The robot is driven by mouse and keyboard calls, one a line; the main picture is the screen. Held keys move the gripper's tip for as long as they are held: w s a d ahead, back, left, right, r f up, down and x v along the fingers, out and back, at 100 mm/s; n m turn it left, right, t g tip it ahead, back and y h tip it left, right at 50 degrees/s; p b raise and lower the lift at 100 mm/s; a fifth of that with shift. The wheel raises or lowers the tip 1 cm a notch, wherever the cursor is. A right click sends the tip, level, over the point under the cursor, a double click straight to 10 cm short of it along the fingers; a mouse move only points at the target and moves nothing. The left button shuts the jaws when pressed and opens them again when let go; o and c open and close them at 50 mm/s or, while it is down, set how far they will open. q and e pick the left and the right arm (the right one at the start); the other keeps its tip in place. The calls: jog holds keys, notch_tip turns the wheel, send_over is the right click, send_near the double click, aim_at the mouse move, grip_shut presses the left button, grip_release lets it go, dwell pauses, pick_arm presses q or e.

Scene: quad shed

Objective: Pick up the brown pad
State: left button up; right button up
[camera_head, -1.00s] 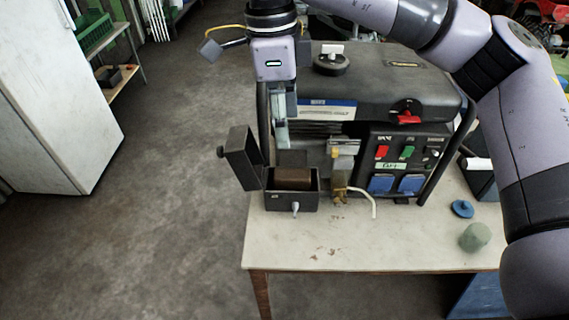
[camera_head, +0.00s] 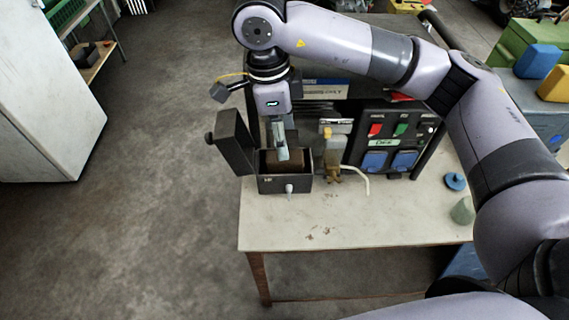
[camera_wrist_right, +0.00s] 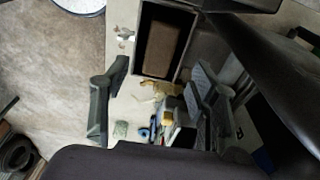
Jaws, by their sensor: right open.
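The brown pad (camera_head: 296,160) sits inside an open black box (camera_head: 270,186) at the front left of a generator. It also shows in the right wrist view (camera_wrist_right: 163,46), within the dark walls of the box. My right gripper (camera_head: 282,151) is over the box opening, with its fingertips close to the pad; contact cannot be made out. In the right wrist view, its two fingers (camera_wrist_right: 155,97) are spread wide with nothing between them. My left gripper is not in view.
The box lid (camera_head: 234,142) stands open on the left. A brass-and-glass fitting (camera_head: 334,160) with a pale hose is just right of the box. The generator (camera_head: 385,140) stands behind. A blue cap (camera_head: 455,181) and a green-grey lump (camera_head: 463,210) lie on the pale table (camera_head: 350,222).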

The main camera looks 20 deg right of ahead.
aim_at(285, 168)
jog(key=shift+f, duration=0.2)
jog(key=shift+f+p, duration=0.4)
jog(key=shift+p, duration=0.1)
notch_tip(285, 168, down, 4)
jog(key=shift+d+r+p, duration=0.15)
jog(key=shift+r+p, duration=0.05)
jog(key=shift+p, duration=0.5)
jog(key=shift+f, duration=0.3)
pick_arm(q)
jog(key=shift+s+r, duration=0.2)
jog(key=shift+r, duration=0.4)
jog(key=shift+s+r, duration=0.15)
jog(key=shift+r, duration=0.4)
pick_arm(e)
jog(key=shift+c, duration=0.4)
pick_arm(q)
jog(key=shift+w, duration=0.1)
pick_arm(e)
jog(key=shift+s, duration=0.1)
jog(key=c, duration=0.8)
